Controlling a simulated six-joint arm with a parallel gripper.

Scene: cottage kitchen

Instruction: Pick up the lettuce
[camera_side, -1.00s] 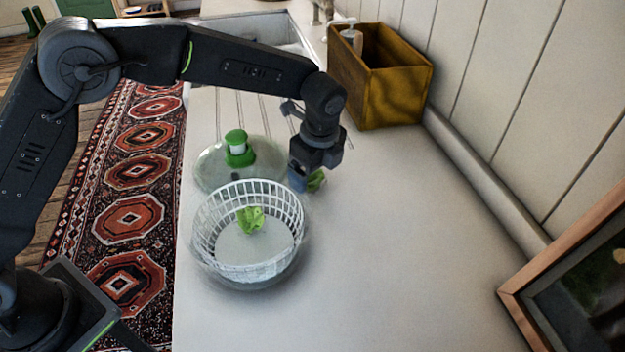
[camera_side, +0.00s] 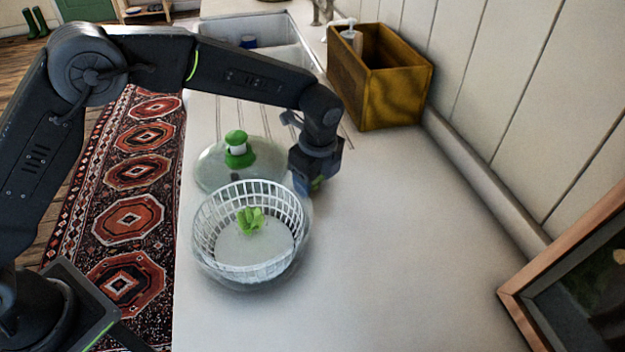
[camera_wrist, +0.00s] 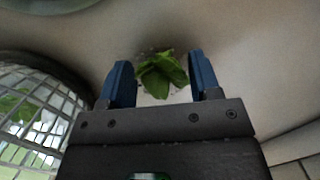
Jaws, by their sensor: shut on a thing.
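My gripper (camera_side: 308,186) points down over the counter, just right of the lid and behind the basket. Its blue fingers (camera_wrist: 160,65) are shut on a leafy green piece of lettuce (camera_wrist: 162,80), which sits between them in the wrist view. In the side view the fingers hide most of this lettuce. Another piece of lettuce (camera_side: 250,220) lies inside the white basket (camera_side: 205,232), and it also shows at the left of the wrist view (camera_wrist: 12,103).
The basket sits in a clear bowl (camera_side: 250,285). A clear lid with a green knob (camera_side: 237,150) lies behind it. A yellow-brown wooden box (camera_side: 395,95) stands by the wall, near the sink (camera_side: 265,38). A framed picture (camera_side: 570,270) is at right. The counter (camera_side: 400,240) is clear at front right.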

